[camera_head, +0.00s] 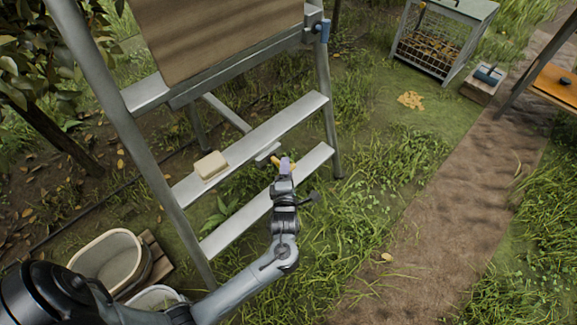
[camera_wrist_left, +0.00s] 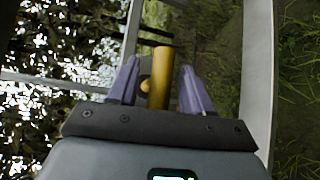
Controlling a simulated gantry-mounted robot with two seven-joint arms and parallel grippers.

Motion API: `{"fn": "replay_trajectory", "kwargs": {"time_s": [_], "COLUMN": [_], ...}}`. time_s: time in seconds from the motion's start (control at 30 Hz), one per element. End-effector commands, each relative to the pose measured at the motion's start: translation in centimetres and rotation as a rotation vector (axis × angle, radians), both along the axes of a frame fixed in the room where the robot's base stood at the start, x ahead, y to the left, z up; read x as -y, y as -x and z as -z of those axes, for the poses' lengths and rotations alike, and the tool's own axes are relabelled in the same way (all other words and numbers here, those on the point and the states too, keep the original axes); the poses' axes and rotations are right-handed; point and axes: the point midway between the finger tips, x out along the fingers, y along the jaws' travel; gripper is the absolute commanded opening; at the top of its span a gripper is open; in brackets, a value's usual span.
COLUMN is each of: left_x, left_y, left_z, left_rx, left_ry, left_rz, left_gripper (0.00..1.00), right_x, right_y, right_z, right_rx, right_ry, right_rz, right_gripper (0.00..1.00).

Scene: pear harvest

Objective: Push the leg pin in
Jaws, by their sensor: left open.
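The leg pin, a brass-yellow cylinder (camera_wrist_left: 161,72), stands between the fingers of my left gripper in the left wrist view, with a small rounded brass part beside it. In the head view a bit of yellow (camera_head: 277,160) shows at the ladder's lower steps, partly hidden by the gripper. My left gripper (camera_head: 285,165) has purple fingers. They are apart, one on each side of the pin, with gaps visible in the left wrist view (camera_wrist_left: 158,68). How deep the pin sits cannot be seen. My right gripper is not in view.
The metal stepladder (camera_head: 273,125) stands around the gripper, with a pale block (camera_head: 211,165) on a step and a blue-ended fitting (camera_head: 322,31) higher up. Tubs (camera_head: 107,262) stand at lower left. A wire cage (camera_head: 436,43) stands at the back right. The dirt path (camera_head: 430,220) is mostly clear.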

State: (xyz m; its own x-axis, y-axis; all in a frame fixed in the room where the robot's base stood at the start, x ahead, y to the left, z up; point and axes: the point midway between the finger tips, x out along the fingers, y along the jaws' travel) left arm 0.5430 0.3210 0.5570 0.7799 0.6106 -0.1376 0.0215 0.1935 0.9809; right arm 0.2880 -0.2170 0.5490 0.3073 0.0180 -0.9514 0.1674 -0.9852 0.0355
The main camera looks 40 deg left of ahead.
Motion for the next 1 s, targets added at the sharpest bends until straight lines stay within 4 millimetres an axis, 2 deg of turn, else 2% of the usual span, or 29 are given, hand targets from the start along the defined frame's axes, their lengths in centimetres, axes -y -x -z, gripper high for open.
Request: {"fn": "replay_trajectory", "kwargs": {"time_s": [0.37, 0.7, 0.9, 1.0], "left_x": [-0.18, -0.16, -0.16, -0.92], "left_y": [-0.11, -0.12, -0.13, -0.24], "left_z": [0.04, 0.04, 0.05, 0.03], "left_rx": [0.0, 0.0, -0.001, -0.002], "left_ry": [0.0, 0.0, 0.001, 0.0], "left_rz": [-0.001, -0.001, 0.0, -0.001], "left_gripper": [0.49, 0.0, 0.0, 0.0], "right_x": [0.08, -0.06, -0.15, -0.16], "right_y": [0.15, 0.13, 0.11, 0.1], "right_z": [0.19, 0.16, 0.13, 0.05], "right_rx": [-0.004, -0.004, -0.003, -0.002], "right_ry": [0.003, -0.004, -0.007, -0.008], "right_rz": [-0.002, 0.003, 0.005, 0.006], "right_gripper": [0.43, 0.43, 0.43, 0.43]}}
